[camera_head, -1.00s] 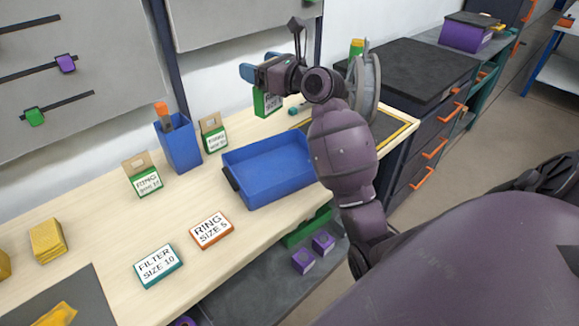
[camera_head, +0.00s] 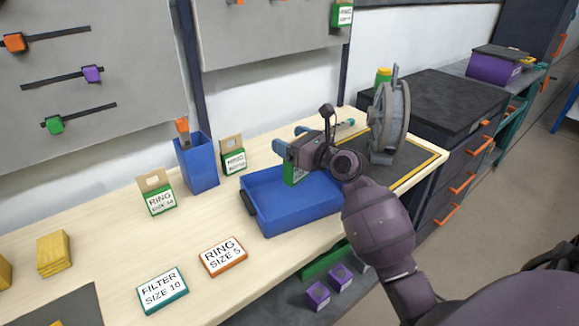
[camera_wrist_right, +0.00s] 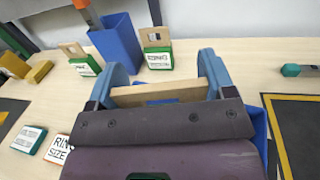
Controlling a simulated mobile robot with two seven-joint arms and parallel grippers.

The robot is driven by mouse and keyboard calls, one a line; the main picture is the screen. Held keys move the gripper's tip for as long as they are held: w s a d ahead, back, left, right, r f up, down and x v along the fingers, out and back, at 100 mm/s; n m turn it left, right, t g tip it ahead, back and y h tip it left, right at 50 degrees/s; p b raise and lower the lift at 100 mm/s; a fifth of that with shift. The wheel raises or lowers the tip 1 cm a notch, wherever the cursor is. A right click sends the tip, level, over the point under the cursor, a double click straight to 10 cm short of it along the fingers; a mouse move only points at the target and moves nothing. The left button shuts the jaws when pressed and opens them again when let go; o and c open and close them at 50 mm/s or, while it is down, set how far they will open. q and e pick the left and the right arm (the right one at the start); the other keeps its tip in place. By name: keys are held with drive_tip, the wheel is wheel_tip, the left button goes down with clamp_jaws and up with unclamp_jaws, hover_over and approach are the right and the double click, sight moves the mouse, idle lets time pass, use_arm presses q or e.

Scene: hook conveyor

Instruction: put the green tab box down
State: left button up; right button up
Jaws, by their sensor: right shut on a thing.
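My right gripper (camera_head: 290,142) is shut on a green tab box (camera_head: 293,173), which hangs below the fingers at the back right part of the blue tray (camera_head: 264,222). I cannot tell whether the box touches the tray floor. In the right wrist view, the blue fingers (camera_wrist_right: 166,84) grip the box's cardboard tab (camera_wrist_right: 160,95); the gripper body hides the rest. Two other green tab boxes stand upright on the bench: one at the tray's left (camera_head: 161,202) and one behind the tray (camera_head: 235,164). My left gripper is not in view.
A blue bin (camera_head: 198,165) stands behind the tray. An orange RING SIZE 5 box (camera_head: 223,257) and a teal FILTER SIZE 10 box (camera_head: 162,291) lie in front. A grey reel (camera_head: 388,122) stands on the right.

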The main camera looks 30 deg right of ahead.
wheel_tip(320, 180, down, 7)
drive_tip(key=b, duration=0.2)
drive_tip(key=shift+r, duration=0.15)
drive_tip(key=o, duration=0.8)
drive_tip(key=shift+o, duration=1.2)
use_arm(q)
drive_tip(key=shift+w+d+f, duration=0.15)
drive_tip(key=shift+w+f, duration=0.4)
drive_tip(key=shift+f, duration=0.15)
use_arm(e)
drive_tip(key=shift+o, duration=0.4)
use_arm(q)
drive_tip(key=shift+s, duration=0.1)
